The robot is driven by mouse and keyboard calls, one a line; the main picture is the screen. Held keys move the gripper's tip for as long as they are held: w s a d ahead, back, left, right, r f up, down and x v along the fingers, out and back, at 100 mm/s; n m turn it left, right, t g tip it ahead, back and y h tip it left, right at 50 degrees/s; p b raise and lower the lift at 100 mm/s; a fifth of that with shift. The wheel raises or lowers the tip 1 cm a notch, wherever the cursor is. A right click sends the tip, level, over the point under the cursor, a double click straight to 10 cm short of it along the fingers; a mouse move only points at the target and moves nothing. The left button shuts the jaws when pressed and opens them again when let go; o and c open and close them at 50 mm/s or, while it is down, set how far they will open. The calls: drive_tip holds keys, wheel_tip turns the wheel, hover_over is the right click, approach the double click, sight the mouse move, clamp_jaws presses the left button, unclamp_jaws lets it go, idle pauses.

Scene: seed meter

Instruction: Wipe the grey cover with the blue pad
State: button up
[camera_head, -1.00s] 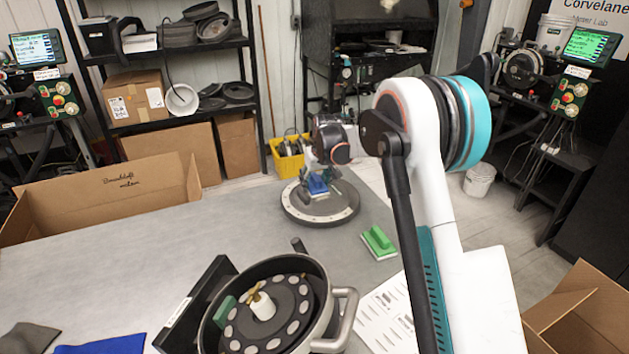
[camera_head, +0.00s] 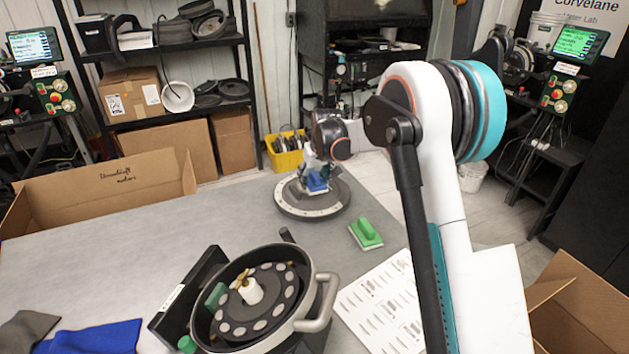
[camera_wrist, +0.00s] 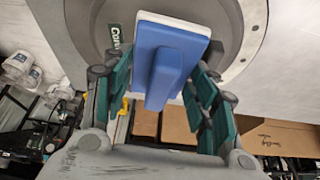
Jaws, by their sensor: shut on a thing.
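The round grey cover (camera_head: 312,208) lies on the far part of the table. The blue pad (camera_head: 317,183) is over the cover's middle in the head view. My gripper (camera_head: 318,178) is shut on it. In the wrist view, the blue pad (camera_wrist: 172,55) with its raised grip sits between the teal fingers of my gripper (camera_wrist: 166,85). The pad's pale edge faces the grey cover (camera_wrist: 250,40), and a green label shows beside it. I cannot tell whether the pad touches the cover.
A green pad (camera_head: 366,234) lies right of the cover. A metal pot with a seed disc (camera_head: 262,300), a printed sheet (camera_head: 383,300) and blue cloth (camera_head: 95,338) are nearer. Open cardboard boxes stand at both sides. The table's left middle (camera_head: 130,255) is clear.

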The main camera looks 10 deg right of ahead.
sight(312, 170)
drive_tip(key=shift+r+p, duration=1.25)
drive_tip(key=shift+r, duration=1.3)
